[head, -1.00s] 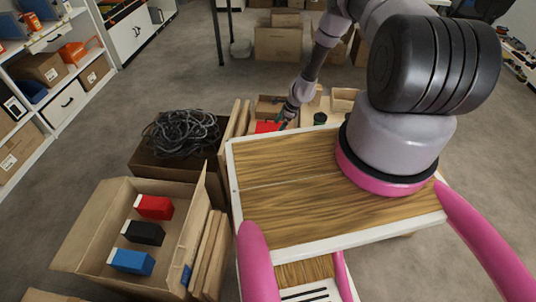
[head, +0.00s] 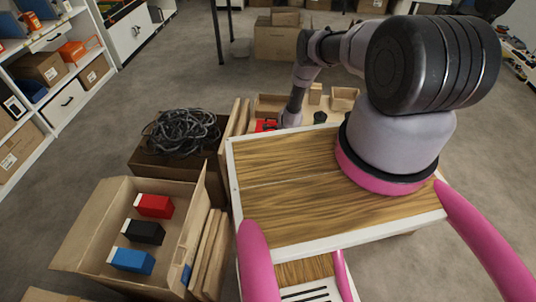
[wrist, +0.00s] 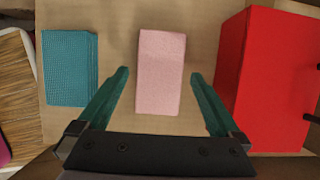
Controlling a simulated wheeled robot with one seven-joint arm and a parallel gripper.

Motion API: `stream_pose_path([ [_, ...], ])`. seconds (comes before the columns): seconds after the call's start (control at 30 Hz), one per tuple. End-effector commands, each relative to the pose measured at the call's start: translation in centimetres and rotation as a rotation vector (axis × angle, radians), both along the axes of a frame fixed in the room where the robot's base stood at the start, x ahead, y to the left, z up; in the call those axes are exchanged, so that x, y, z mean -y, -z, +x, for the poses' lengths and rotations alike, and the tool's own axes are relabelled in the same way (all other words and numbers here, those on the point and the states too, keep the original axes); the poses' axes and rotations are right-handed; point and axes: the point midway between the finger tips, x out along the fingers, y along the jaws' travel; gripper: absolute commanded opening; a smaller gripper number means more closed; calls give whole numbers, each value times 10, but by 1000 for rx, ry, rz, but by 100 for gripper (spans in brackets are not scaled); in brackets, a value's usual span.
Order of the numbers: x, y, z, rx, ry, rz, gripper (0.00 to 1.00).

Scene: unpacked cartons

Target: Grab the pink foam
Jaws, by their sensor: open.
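The pink foam (wrist: 160,72) is a pale pink block in the middle of the wrist view, lying on brown cardboard. My gripper (wrist: 160,85) is open, with one green finger on each side of the foam in the picture. The foam's near end reaches between the fingers, with a gap on both sides. I cannot tell how far above the foam the fingertips are. The foam cannot be made out in the head view, where my arm covers much of that carton.
A teal block (wrist: 70,68) lies left of the foam, and a large red box (wrist: 268,80) stands close on the right. The head view shows a carton of black cables (head: 182,132) and an open carton (head: 92,230) with red, black and blue boxes.

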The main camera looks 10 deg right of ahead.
Motion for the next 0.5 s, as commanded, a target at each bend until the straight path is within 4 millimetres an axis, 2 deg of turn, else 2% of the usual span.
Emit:
stream_pose_path([
  [0.1, -3, 8, 1, 1, -2, 0, 100],
  [0.33, -4, 9, 1, 0, 0, 0, 100],
  [0.37, -4, 9, 1, 0, 0, 0, 92],
  [0.5, -4, 9, 1, 0, 0, 0, 39],
])
